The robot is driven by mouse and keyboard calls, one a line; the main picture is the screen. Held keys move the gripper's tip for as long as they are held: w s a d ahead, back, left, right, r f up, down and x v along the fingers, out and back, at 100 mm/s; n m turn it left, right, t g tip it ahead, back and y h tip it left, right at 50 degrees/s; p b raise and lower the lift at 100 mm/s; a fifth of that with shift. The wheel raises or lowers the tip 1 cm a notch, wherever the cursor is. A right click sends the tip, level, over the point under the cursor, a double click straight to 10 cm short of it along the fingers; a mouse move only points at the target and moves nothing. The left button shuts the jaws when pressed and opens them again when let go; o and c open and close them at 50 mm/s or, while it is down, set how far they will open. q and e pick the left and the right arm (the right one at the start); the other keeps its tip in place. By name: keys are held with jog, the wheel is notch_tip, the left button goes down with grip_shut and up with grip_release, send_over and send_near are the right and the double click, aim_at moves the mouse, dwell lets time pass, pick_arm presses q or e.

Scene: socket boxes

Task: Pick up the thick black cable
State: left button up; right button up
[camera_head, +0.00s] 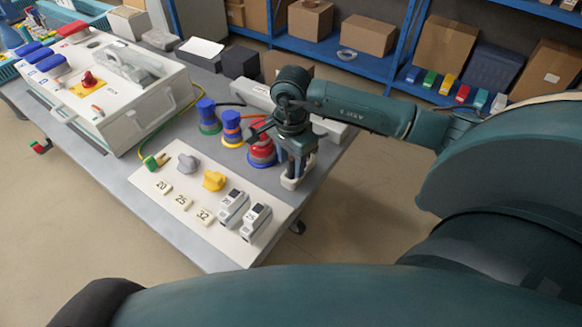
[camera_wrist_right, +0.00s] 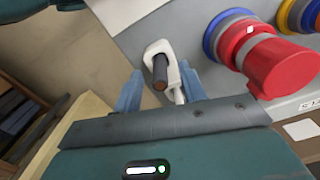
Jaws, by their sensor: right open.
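In the right wrist view, a thick black cable end (camera_wrist_right: 160,67) with a brownish tip shows inside a white hooked holder (camera_wrist_right: 172,50). My right gripper (camera_wrist_right: 161,78) is open, with one finger on each side of the holder and cable end. I cannot tell whether the fingers touch them. In the head view, my right gripper (camera_head: 298,168) points down at the table's right edge, just above the white holder (camera_head: 289,183). The cable itself is hidden there behind the gripper. My left gripper is not in view.
Red (camera_head: 262,152), blue-orange (camera_head: 232,128) and blue-green (camera_head: 208,116) connectors stand left of my right gripper. A white socket box (camera_head: 115,95) stands at the left. Blue shelves with cartons (camera_head: 368,35) stand behind the table.

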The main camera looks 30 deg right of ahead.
jog(key=shift+f, duration=0.1)
grip_shut()
dwell(0.4)
